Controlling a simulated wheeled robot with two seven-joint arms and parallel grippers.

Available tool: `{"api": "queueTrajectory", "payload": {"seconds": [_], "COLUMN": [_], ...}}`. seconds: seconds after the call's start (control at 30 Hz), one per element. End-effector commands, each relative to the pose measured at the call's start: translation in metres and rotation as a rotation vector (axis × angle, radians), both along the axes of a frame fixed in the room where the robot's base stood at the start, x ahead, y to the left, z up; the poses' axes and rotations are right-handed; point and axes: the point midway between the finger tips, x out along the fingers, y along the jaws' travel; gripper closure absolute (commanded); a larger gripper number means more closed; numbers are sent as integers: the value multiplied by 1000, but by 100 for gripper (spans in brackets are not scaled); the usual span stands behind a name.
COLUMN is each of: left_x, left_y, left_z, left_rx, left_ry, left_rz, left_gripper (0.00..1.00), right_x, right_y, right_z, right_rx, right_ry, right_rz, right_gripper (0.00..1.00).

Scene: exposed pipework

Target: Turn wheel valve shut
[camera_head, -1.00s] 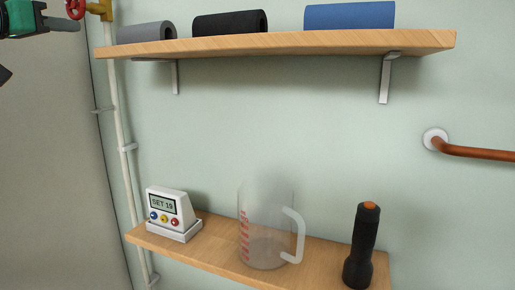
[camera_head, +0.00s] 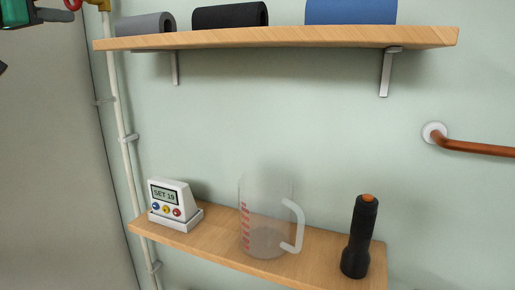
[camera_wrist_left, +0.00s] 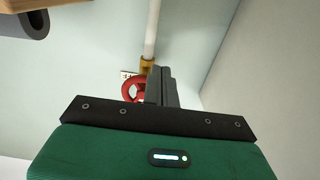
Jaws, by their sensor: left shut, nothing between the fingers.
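The red wheel (camera_head: 74,4) of the valve shows at the top left edge of the head view, mostly cut off. In the left wrist view the red wheel (camera_wrist_left: 131,88) sits beside a brass valve body (camera_wrist_left: 147,65) on a white pipe (camera_wrist_left: 152,30), partly hidden behind my gripper. My left gripper (camera_head: 68,15) is shut and empty, with its fingertips close to the wheel, just below it in the head view. In the wrist view its closed fingers (camera_wrist_left: 160,84) overlap the wheel's right side; I cannot tell whether they touch. My right gripper is not in view.
An upper shelf (camera_head: 280,38) holds grey, black and blue rolls. A lower shelf (camera_head: 215,244) holds a display box (camera_head: 172,205), a clear jug (camera_head: 266,220) and a black flashlight (camera_head: 360,238). A copper pipe (camera_head: 480,149) is at right. The wall between the shelves is clear.

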Motion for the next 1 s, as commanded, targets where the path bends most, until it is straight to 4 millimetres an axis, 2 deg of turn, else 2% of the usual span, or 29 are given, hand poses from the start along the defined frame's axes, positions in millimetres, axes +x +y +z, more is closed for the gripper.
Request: {"api": "queueTrajectory", "payload": {"seconds": [0.4, 0.8, 1.0], "left_x": [-1, -43, -54], "left_y": [4, 22, 26], "left_z": [-7, -7, -7], "left_rx": [-1, -1, -1], "left_ry": [-2, -2, -1], "left_rz": [0, 0, 0], "left_gripper": [100, 100, 100], "right_x": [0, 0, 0], "right_y": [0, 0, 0], "right_z": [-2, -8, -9], "right_rx": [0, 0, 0], "right_ry": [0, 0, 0], "right_rz": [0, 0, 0], "right_gripper": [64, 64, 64]}}
